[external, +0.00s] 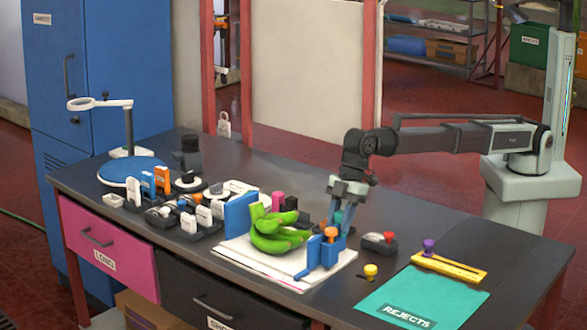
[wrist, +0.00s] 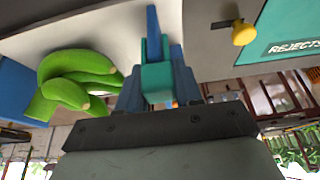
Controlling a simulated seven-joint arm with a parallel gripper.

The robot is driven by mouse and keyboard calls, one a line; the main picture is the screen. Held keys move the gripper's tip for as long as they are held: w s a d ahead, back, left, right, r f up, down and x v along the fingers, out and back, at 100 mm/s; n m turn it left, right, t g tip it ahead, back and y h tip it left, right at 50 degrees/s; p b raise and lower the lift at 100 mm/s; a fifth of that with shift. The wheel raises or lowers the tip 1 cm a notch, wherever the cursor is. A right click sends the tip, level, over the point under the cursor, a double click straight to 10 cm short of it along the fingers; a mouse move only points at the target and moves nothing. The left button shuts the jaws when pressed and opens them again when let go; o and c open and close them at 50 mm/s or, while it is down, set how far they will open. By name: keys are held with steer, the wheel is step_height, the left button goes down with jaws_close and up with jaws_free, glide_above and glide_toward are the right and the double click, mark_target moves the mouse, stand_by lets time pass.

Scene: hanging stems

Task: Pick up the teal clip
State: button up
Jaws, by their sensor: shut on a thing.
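My gripper (external: 337,222) points down over the white sheets on the bench. The teal clip (wrist: 156,76) sits between its blue fingers in the wrist view, and the jaws are shut on it. In the external view only a small teal patch of it (external: 339,217) shows between the fingers. A blue stand with an orange top (external: 330,233) is right in front of the fingers and hides their tips. I cannot tell whether the clip is clear of what lies below it.
Green bananas (external: 275,240) lie just left of my gripper on the white sheets (external: 240,252). A grey block with a red knob (external: 379,242), a yellow knob (external: 370,272) and the teal REJECTS mat (external: 425,293) are to the right. Several clips crowd the left.

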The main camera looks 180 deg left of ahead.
mark_target(338, 212)
steer(key=r, duration=0.9)
steer(key=shift+s+d+r, duration=0.2)
steer(key=shift+s+r, duration=0.05)
steer(key=shift+r, duration=0.05)
steer(key=s+d+f+m+g, duration=0.2)
steer(key=s+m, duration=0.3)
steer(key=s, duration=0.1)
steer(key=s+d+f+m+g, duration=0.1)
steer(key=s+d+f+m, duration=0.1)
steer(key=s+m, duration=0.3)
steer(key=s+d+f+m+g, duration=0.2)
steer(key=s+d+f+m, duration=0.1)
steer(key=s, duration=0.6)
steer(key=shift+f+m+g+h, duration=0.3)
steer(key=shift+f+m+h, duration=0.15)
steer(key=shift+m, duration=0.65)
steer(key=m, duration=0.2)
steer(key=shift+s+a+m+g+y, duration=0.1)
steer(key=shift+m+g+y, duration=0.2)
steer(key=shift+g+y, duration=0.1)
steer(key=shift+f, duration=0.15)
